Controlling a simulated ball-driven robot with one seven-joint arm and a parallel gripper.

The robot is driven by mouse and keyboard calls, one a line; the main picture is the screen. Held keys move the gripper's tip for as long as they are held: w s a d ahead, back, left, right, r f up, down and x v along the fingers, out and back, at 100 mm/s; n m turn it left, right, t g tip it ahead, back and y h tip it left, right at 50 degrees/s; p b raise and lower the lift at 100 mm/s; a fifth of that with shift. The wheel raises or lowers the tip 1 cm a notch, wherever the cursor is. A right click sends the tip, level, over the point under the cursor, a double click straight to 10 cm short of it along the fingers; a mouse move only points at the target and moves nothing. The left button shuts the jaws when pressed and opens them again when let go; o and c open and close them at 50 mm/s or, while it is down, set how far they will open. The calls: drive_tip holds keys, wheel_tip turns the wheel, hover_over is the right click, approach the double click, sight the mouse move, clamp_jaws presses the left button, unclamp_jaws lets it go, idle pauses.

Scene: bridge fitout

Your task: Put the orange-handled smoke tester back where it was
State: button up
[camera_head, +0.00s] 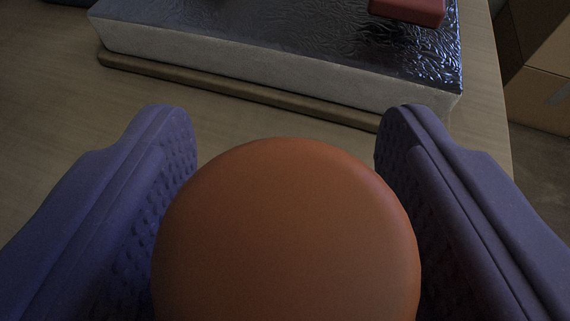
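The orange handle (286,235) of the smoke tester shows as a large, round, smooth end at the bottom middle, close to the camera. It sits between the two purple, dimpled fingers of my gripper (285,150) and fills the gap from one pad to the other. My gripper appears shut on it. The rest of the tester is hidden below or behind this end, so I cannot tell whether it touches anything underneath.
A thick slab (250,77) with shiny, crinkled dark foil on top lies on the wooden table (60,135), on a thin wooden strip (240,92). A red object (408,10) rests on the foil. Cardboard boxes (540,95) stand beyond the table's right edge. Bare table shows at left.

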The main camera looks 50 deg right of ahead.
drive_tip(key=shift+r, duration=0.2)
drive_tip(key=p+v, duration=0.4)
drive_tip(key=v, duration=0.8)
